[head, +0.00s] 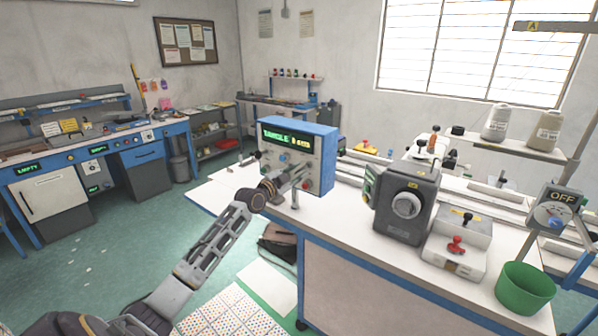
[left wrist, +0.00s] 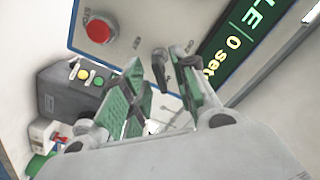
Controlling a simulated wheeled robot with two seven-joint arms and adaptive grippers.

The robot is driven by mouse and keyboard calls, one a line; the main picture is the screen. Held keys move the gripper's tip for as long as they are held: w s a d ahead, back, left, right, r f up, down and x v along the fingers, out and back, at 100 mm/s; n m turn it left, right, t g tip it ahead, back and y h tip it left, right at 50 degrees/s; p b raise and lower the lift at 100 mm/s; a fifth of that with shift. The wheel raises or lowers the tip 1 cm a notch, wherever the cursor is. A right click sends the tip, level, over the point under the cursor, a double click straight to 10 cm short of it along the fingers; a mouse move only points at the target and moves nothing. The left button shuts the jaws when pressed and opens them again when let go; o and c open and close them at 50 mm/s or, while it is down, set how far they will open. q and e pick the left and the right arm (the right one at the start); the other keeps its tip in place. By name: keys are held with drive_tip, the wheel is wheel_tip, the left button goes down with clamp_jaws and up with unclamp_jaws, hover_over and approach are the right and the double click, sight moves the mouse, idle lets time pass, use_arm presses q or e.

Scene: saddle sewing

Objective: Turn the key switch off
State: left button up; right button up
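A blue-framed control box (head: 318,143) with a green lit display stands at the near left end of the white worktable. Its panel has knobs and a red button (left wrist: 98,30). My left gripper (head: 299,176) is at the lower part of this panel. In the left wrist view its green-padded fingers (left wrist: 160,88) are apart, close to the panel. A dark piece (left wrist: 158,68) shows by the fingertips; I cannot tell whether it is the key or part of a finger. The key switch is not clearly made out, probably hidden by the gripper. My right gripper is not in view.
A dark machine head (head: 406,202) and a small grey box with a red knob (head: 456,243) stand right of the control box. A green bin (head: 525,289) and a dial box marked OFF (head: 556,208) are at far right. The floor left of the table is mostly open.

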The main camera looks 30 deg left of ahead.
use_arm(q)
drive_tip(key=shift+w+d, duration=0.1)
drive_tip(key=shift+w, duration=0.9)
drive_tip(key=shift+c, duration=0.2)
clamp_jaws()
